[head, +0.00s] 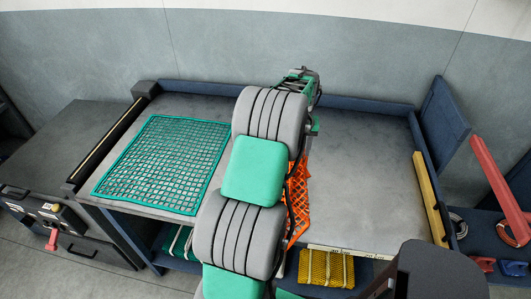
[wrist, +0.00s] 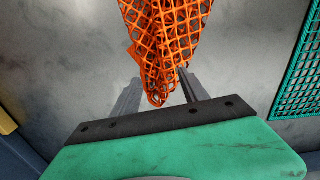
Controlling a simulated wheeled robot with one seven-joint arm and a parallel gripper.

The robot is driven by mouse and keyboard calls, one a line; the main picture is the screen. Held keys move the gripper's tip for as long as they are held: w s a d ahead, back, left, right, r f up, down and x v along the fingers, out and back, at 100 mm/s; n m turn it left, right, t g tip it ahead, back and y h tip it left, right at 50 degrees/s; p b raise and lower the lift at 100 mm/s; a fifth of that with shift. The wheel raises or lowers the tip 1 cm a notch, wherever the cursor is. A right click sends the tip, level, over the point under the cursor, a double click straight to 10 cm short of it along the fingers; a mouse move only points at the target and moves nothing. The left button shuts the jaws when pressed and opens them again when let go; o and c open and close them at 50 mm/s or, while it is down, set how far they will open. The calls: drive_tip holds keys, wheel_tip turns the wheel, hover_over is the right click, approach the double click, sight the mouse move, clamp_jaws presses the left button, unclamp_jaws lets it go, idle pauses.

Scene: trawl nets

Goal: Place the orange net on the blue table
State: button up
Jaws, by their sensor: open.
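The orange net (head: 298,196) lies on the grey top of the blue-edged table (head: 370,190), right of the green net. My arm hides much of it in the head view. In the wrist view the orange net (wrist: 168,35) looks bunched, and its narrow end reaches between the two fingers of my gripper (wrist: 160,88). The fingers are apart, one on each side of that end. I cannot tell whether either finger touches the net. In the head view my arm hides the fingers.
A green net (head: 165,163) lies flat on the left of the tabletop. A yellow bar (head: 430,198) runs along the right edge, beside a blue upright panel (head: 444,118). A folded yellow net (head: 326,267) sits below the front edge. The tabletop's right half is bare.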

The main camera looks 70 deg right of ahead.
drive_tip(key=shift+o, duration=0.9)
wheel_tip(320, 180, up, 8)
drive_tip(key=b, duration=0.1)
drive_tip(key=shift+f, duration=0.1)
